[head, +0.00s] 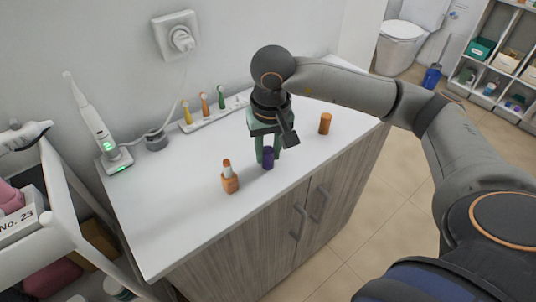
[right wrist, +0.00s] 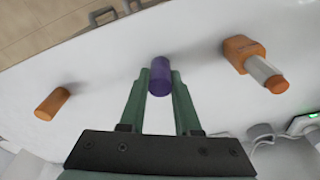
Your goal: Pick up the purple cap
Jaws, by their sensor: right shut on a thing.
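The purple cap (head: 268,158) is a small dark purple cylinder at the countertop, near the front edge in the head view. It also shows in the right wrist view (right wrist: 160,76), between the green fingertips. My right gripper (head: 269,151) points down and is shut on the cap; its fingers (right wrist: 159,92) lie along both sides of it. I cannot tell whether the cap touches the counter or is slightly above it. My left gripper is not in view.
On the white counter (head: 180,215), an orange bottle (head: 230,182) stands left of the cap and an orange cap (head: 325,123) stands to the right. Behind are a holder with several brush heads (head: 205,105) and an electric toothbrush (head: 100,130). A white cart (head: 60,235) stands at left.

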